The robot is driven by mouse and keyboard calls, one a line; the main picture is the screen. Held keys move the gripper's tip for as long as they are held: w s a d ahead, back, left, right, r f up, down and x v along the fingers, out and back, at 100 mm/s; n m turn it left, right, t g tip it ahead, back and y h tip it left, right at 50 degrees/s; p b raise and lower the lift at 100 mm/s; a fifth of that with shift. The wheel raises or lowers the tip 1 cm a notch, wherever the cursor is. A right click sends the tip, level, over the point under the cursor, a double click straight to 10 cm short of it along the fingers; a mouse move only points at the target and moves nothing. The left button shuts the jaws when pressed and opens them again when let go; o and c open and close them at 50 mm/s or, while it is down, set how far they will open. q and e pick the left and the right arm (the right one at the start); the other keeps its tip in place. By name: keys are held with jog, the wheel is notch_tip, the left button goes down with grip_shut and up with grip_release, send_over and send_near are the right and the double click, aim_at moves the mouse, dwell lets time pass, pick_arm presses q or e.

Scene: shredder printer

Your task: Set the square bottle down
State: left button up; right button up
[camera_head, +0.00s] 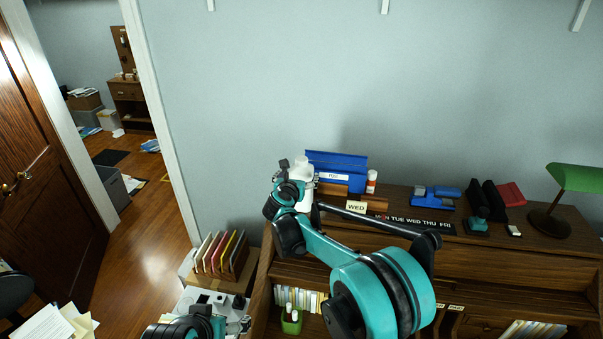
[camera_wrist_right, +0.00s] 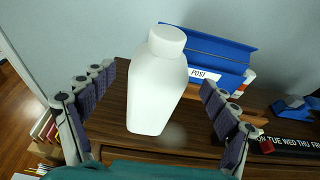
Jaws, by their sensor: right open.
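The square bottle is white with a round white cap (camera_wrist_right: 158,85). It stands on top of the brown wooden desk (camera_head: 395,205), near its left end, and is partly hidden by my right gripper in the head view (camera_head: 303,172). In the right wrist view my right gripper (camera_wrist_right: 153,100) is open, with one finger on each side of the bottle and gaps between them. The bottle looks upright on the wood. Part of my left arm (camera_head: 195,326) shows at the bottom of the head view; its fingers are not clear.
A blue "POST" box (camera_head: 338,172) stands just behind the bottle. A green lamp (camera_head: 575,178) stands farther right.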

jog(key=shift+v, duration=1.5)
jog(key=s+d+r+n+t+y, duration=0.1)
jog(key=s+d+r+n+t, duration=0.1)
jog(key=r+n, duration=0.4)
jog(key=s+d+r+n+t+y, duration=0.1)
jog(key=s+r+n+y, duration=0.15)
jog(key=r, duration=0.55)
jog(key=s+d+r+n+y, duration=0.1)
jog(key=s+r+n+y, duration=0.3)
jog(key=s+n, duration=0.75)
jog(key=s+d+f+n+g+h, duration=0.1)
jog(key=s+d+f+n+g, duration=0.2)
jog(key=s+d+f+n, duration=0.2)
jog(key=s+d+f+n+g+h, duration=0.2)
jog(key=s+d+f+n+g, duration=0.2)
jog(key=s+f+n, duration=0.3)
jog(key=s+d+f+n+g+h, duration=0.1)
jog(key=s+d+f+n+g, duration=0.2)
jog(key=s+f, duration=0.9)
jog(key=s+d+n, duration=0.3)
jog(key=shift+d+h, duration=0.35)
jog(key=shift+f, duration=0.15)
